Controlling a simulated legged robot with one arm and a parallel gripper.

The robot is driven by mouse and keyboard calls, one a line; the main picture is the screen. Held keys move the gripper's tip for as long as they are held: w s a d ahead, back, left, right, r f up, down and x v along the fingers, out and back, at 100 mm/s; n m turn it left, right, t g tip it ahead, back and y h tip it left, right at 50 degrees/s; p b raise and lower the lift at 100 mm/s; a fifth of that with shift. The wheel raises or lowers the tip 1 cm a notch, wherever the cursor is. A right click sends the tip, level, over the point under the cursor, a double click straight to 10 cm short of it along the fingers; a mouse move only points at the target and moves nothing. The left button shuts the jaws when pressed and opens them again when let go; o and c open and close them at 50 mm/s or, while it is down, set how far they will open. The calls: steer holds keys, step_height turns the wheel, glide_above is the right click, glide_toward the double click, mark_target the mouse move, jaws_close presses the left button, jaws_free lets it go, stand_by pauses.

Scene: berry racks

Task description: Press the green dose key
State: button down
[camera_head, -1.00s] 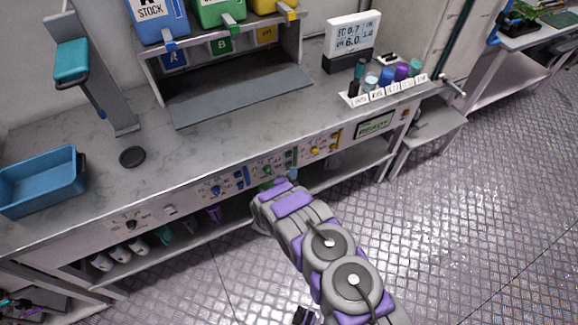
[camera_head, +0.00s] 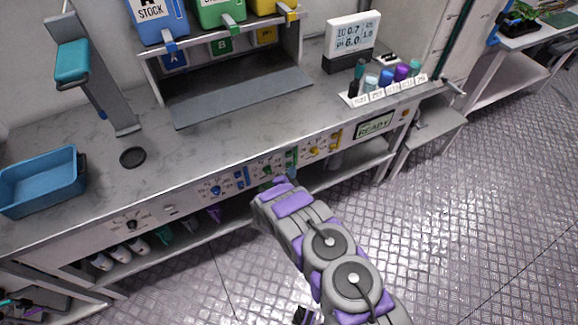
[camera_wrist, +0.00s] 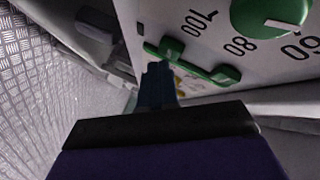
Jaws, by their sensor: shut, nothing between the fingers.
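The control panel's green dial (camera_wrist: 270,14) fills the upper right of the wrist view, with numbers around it. Beside it are two green key pieces, one (camera_wrist: 170,48) near the fingertips and one (camera_wrist: 224,75) further right, on a green strip. I cannot tell for certain which is the dose key. My gripper (camera_wrist: 157,72) is shut and empty, its tips close to the nearer green piece; contact cannot be made out. In the head view the green dial (camera_head: 267,170) shows on the bench front, and my wrist hides part of the panel below it.
The blue dial (camera_head: 216,190) and yellow dial (camera_head: 315,150) flank the green section. A screen reading READY (camera_head: 374,125) is further right. The bench top (camera_head: 200,150) overhangs the panel, with a blue tray (camera_head: 42,182) at left. Floor in front is clear.

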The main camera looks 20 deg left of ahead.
steer(key=shift+w+a, duration=0.3)
steer(key=shift+a, duration=0.1)
stand_by(0.6)
steer(key=shift+s+d, duration=0.1)
steer(key=shift+s+d+p, duration=0.55)
steer(key=shift+d+p, duration=0.05)
steer(key=shift+p, duration=0.3)
steer(key=s+d+p, duration=0.3)
steer(key=p, duration=0.1)
steer(key=shift+s+d+p, duration=0.1)
steer(key=shift+d+p, duration=0.25)
steer(key=shift+d, duration=0.05)
stand_by(0.7)
